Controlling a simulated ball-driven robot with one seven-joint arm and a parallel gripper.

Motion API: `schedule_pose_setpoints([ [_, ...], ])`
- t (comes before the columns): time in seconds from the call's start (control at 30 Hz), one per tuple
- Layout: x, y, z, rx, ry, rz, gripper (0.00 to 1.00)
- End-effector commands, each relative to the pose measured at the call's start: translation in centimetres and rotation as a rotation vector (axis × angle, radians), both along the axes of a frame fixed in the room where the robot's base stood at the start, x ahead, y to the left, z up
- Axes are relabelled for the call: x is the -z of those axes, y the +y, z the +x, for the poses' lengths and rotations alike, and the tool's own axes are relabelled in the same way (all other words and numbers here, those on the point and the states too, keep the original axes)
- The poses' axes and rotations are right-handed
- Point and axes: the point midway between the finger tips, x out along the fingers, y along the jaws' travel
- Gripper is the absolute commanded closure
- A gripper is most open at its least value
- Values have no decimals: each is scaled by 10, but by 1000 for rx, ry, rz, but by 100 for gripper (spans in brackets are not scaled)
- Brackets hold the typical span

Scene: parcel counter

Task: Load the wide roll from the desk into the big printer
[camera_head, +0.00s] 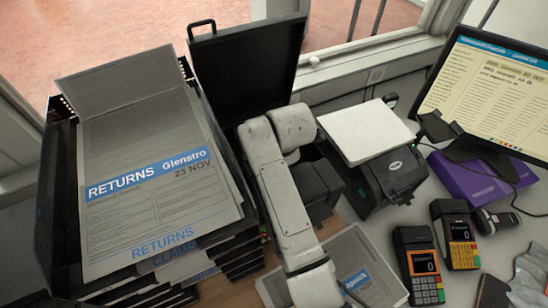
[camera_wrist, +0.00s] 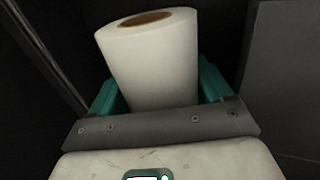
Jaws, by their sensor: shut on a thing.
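The wide roll (camera_wrist: 152,65) is white with a brown core and shows in the wrist view. My gripper (camera_wrist: 158,88) is shut on it, with teal fingers at its left and right sides. The roll stands tilted slightly, its core end toward the top of the picture. Dark surfaces surround it. In the head view, a big black printer stands behind my arm with its lid (camera_head: 245,65) raised. My pale arm covers much of its body. The roll and my fingertips are hidden there, so I cannot tell whether the roll touches the printer.
A tall stack of trays with returns papers (camera_head: 150,170) stands at left. A smaller black printer (camera_head: 395,175) with a white sheet (camera_head: 365,130) on top stands right of my arm. Card terminals (camera_head: 420,265), a purple box (camera_head: 470,180) and a monitor (camera_head: 485,85) crowd the right.

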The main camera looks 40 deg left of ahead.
Motion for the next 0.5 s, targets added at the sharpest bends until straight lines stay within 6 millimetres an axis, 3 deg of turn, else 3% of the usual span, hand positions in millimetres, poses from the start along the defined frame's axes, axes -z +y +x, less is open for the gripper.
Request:
schedule_pose_setpoints([
  [0.03, 11, -3, 0, 2, 6, -10, 63],
  [0.43, 15, 0, 0, 2, 4, -5, 63],
  [0.47, 15, 0, 0, 2, 4, -5, 19],
  [0.5, 15, 0, 1, 2, 4, -4, 16],
])
